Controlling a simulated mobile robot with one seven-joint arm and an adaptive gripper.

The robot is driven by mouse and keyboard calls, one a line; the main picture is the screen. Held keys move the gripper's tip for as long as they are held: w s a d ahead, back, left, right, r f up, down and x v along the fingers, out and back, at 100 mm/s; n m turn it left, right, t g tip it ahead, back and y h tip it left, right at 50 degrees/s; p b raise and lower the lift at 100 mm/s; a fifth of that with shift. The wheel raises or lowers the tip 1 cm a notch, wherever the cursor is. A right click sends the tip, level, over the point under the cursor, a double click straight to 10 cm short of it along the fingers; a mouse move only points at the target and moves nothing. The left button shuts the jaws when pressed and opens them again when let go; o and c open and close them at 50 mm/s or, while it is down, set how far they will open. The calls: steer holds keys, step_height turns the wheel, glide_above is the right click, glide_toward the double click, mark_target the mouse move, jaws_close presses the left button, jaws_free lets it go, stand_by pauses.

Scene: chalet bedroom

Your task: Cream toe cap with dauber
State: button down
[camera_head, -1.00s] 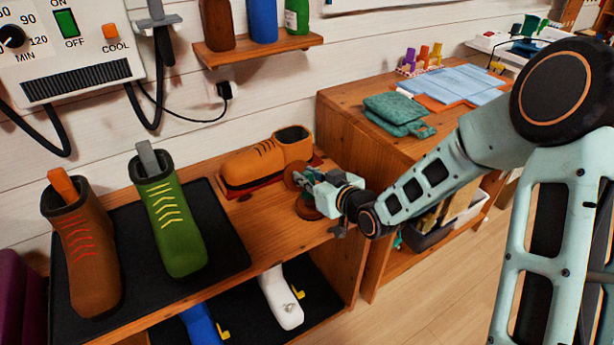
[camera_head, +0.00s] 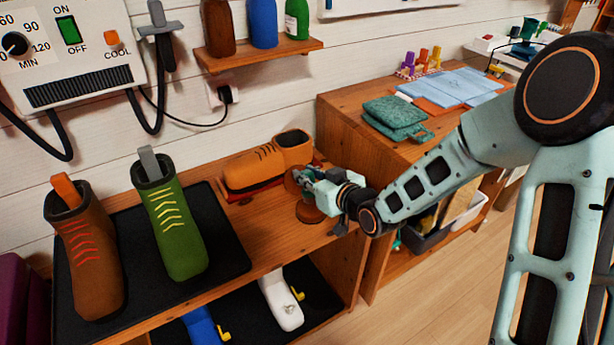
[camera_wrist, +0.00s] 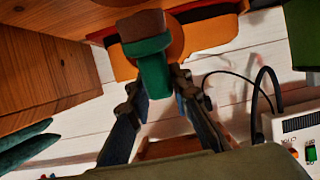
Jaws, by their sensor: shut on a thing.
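An orange shoe (camera_head: 262,166) with a dark sole lies on a red base on the wooden bench, its toe to the left. My gripper (camera_head: 312,181) is beside its heel end, at the right of the bench. In the wrist view, the fingers (camera_wrist: 158,88) are shut on a green-handled piece (camera_wrist: 153,72) with a brown end, which looks like the dauber. A round brown disc (camera_head: 292,180) stands by the fingertips, and a round brown tin (camera_head: 308,211) sits just below them. The orange shoe also shows behind the dauber in the wrist view (camera_wrist: 208,34). Whether the dauber touches anything is unclear.
A brown boot (camera_head: 88,255) and a green boot (camera_head: 175,230) stand on a black mat (camera_head: 225,240) at left. A wooden cabinet (camera_head: 350,130) with teal cloths stands at right. A bottle shelf (camera_head: 255,54) and a control box (camera_head: 75,60) hang above. Bare bench lies before the orange shoe.

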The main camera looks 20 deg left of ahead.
steer(key=shift+r+p, duration=1.4)
steer(key=shift+r, duration=1.1)
